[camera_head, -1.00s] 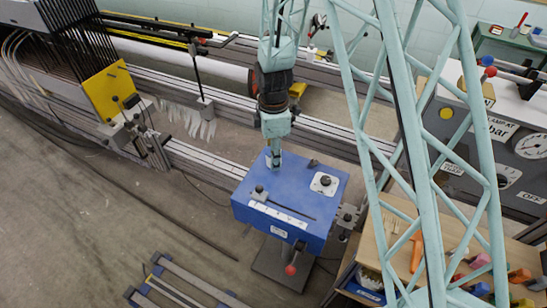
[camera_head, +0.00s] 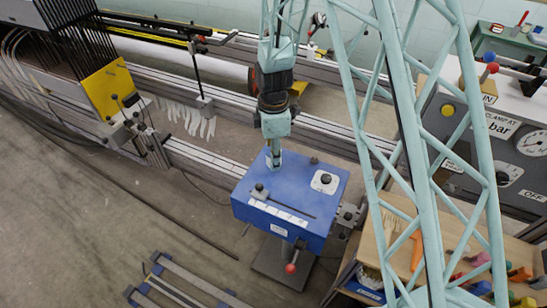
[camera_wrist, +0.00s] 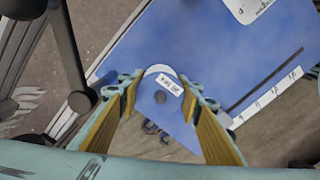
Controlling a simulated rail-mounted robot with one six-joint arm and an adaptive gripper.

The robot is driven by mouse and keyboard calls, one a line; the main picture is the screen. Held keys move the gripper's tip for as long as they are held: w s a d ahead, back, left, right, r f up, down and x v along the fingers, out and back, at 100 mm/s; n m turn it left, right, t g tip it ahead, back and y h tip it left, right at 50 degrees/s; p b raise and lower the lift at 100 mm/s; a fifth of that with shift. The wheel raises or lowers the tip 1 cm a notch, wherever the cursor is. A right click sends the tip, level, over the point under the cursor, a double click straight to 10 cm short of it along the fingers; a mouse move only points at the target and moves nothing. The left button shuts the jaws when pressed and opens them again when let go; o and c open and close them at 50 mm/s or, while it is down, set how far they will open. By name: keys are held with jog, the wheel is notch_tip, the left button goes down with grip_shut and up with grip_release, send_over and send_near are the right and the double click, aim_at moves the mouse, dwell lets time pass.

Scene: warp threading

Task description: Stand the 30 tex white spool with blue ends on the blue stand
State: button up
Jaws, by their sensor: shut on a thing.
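The spool (camera_wrist: 147,110) shows in the wrist view as a blue end with a dark centre hole, a white rim at its far edge and a label that seems to read 30 TEX. My gripper (camera_wrist: 160,84) is shut on it, with one finger on each side. The blue stand (camera_head: 315,205) is a box with a flat top; its top also fills much of the wrist view (camera_wrist: 215,50). In the head view my gripper (camera_head: 273,162) points down at the stand's back left edge. The spool cannot be made out there, and I cannot tell whether it touches the stand.
The stand's top carries a white plate with a dark knob (camera_head: 325,182), a slot with a scale (camera_head: 280,212) and small knobs. A wooden bench (camera_head: 372,248) with tools and coloured blocks is at right. Metal rails (camera_head: 205,160) run behind.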

jog(key=o, duration=0.9)
jog(key=shift+o, duration=0.2)
jog(key=shift+r, duration=0.1)
jog(key=shift+w+r, duration=0.1)
jog(key=shift+r, duration=0.45)
notch_tip(320, 180, up, 9)
jog(key=shift+r, duration=0.85)
